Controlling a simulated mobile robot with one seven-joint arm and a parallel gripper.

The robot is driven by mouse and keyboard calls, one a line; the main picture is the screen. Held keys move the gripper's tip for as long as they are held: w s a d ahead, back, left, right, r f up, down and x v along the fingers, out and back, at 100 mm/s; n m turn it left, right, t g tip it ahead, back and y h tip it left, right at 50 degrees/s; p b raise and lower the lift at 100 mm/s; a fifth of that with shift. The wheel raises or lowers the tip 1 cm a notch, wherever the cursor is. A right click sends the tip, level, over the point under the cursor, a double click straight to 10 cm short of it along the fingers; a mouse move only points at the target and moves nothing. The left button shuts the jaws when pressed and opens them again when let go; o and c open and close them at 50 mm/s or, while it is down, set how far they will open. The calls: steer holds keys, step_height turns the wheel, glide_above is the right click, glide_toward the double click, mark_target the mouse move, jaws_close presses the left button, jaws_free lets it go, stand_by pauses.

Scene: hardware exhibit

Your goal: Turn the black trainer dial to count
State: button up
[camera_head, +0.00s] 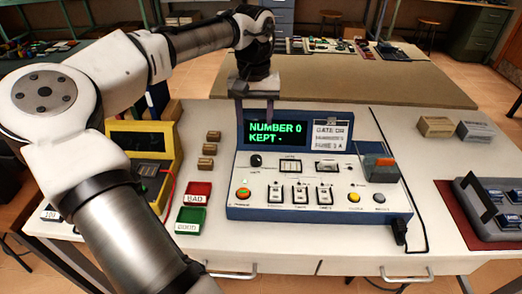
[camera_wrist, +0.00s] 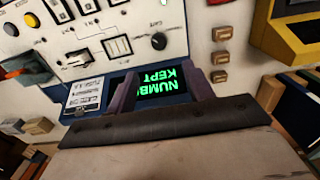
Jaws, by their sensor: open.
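The trainer (camera_head: 320,205) is a white and blue panel with an upright display (camera_head: 276,132) reading "NUMBER 0" and "KEPT -" in green. Its black dial (camera_head: 256,160) sits at the panel's upper left, below the display. The dial also shows in the wrist view (camera_wrist: 158,41), upside down there, with its small markings too blurred to read. My gripper (camera_head: 256,118) is open and empty, in front of the display's left part and above the dial in the picture. In the wrist view the two purple fingers (camera_wrist: 161,78) point toward the dial, apart from it, and partly cover the display.
Switches, buttons and an orange-and-grey part (camera_head: 381,167) crowd the panel. A red BAD tray (camera_head: 198,187) and green GOOD tray (camera_head: 190,229) lie left, near small brown blocks (camera_head: 209,149) and a yellow instrument (camera_head: 143,140). A black cable runs right.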

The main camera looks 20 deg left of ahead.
mark_target(256, 158)
step_height(256, 158, down, 13)
steer(key=shift+p, duration=0.7)
steer(key=c, duration=1)
steer(key=shift+d, duration=0.1)
